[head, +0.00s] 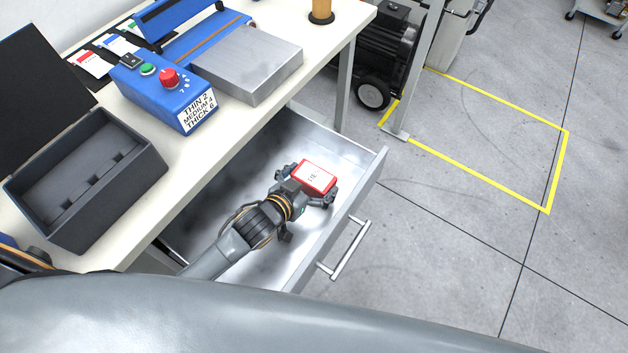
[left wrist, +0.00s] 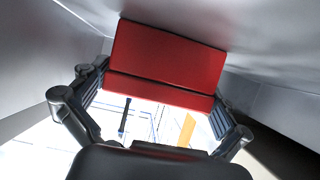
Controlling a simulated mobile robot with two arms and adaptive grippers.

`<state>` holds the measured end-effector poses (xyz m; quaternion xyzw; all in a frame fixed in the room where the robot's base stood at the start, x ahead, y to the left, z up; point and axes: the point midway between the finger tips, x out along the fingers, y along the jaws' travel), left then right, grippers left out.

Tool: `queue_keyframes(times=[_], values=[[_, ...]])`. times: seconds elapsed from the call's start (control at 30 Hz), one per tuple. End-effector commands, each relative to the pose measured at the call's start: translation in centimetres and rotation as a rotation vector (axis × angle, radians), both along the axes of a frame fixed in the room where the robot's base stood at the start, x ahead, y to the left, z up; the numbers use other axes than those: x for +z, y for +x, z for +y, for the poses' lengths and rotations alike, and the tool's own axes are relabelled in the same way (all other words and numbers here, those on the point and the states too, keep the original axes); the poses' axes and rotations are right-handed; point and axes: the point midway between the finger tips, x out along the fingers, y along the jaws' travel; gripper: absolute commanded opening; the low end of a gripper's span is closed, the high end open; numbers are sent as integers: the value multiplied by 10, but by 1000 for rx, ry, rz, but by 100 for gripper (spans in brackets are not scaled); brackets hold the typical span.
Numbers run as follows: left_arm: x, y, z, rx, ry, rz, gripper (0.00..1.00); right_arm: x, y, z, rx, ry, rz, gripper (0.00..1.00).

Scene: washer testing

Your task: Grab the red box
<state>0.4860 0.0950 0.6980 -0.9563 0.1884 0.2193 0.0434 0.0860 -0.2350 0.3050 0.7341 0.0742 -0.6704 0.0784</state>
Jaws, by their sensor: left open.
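The red box (head: 316,176), with a white label on top, is inside the open metal drawer (head: 362,180) in the head view. My left gripper (head: 307,183) reaches down into the drawer with its fingers open, one on each side of the box. In the left wrist view the red box (left wrist: 168,55) fills the upper middle, between and beyond the spread fingers of the left gripper (left wrist: 158,90). I cannot tell whether either finger touches it. My right gripper is not in view.
The drawer has a bar handle (head: 345,250) on its front. On the table above stand an open dark case (head: 140,180), a blue control box (head: 165,92) with a red knob and a grey metal block (head: 262,75).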

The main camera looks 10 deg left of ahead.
Motion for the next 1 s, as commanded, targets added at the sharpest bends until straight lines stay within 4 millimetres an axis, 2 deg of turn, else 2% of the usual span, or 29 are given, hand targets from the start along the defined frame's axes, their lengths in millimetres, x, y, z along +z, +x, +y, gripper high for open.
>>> queue_keyframes(times=[0.27,0.5,0.77,0.87,1.0], values=[[-2,3,-2,0,-1,1,100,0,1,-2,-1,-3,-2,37],[-2,3,-2,-1,0,1,55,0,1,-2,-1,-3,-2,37],[2,3,-2,-1,-1,-2,55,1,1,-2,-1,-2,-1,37],[14,4,-2,0,0,-3,55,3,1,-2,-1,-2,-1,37],[43,4,-2,0,-4,-5,55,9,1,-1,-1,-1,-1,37]])
